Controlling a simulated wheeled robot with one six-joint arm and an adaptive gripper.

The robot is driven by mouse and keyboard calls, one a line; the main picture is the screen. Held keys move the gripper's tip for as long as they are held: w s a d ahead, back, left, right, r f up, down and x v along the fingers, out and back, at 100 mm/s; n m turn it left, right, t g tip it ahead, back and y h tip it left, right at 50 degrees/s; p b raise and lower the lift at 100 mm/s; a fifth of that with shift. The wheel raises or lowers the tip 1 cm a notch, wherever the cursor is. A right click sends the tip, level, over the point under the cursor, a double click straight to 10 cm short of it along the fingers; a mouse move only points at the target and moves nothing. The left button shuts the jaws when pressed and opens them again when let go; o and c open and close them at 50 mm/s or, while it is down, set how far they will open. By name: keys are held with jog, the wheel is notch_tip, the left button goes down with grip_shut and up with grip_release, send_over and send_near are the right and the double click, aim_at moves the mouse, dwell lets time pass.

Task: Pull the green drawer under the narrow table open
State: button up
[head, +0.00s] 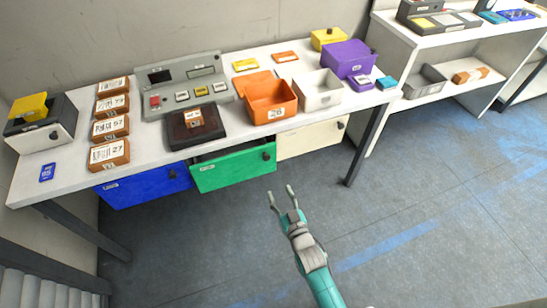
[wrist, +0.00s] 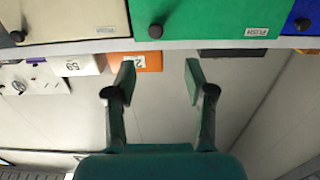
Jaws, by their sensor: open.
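The green drawer (head: 230,171) hangs under the front of the narrow table (head: 60,172), between the blue and cream drawers. Its dark round knob (head: 266,156) is near the upper right of its front. In the wrist view, which looks upside down, the green front (wrist: 210,18) is at the top. The knob (wrist: 155,31) lies beyond the gap between my open fingers (wrist: 160,78).
The blue drawer (head: 145,187) is left and the cream drawer (head: 310,139) right, each with a knob. A table leg (head: 365,145) stands at the right. Boxes, including an orange bin (head: 270,97), are on the tabletop. The floor (head: 400,220) in front is clear.

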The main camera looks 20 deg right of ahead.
send_near(267, 158)
jog(key=w, duration=0.9)
jog(key=shift+w+f, duration=0.2)
jog(key=shift+w, duration=0.1)
grip_shut()
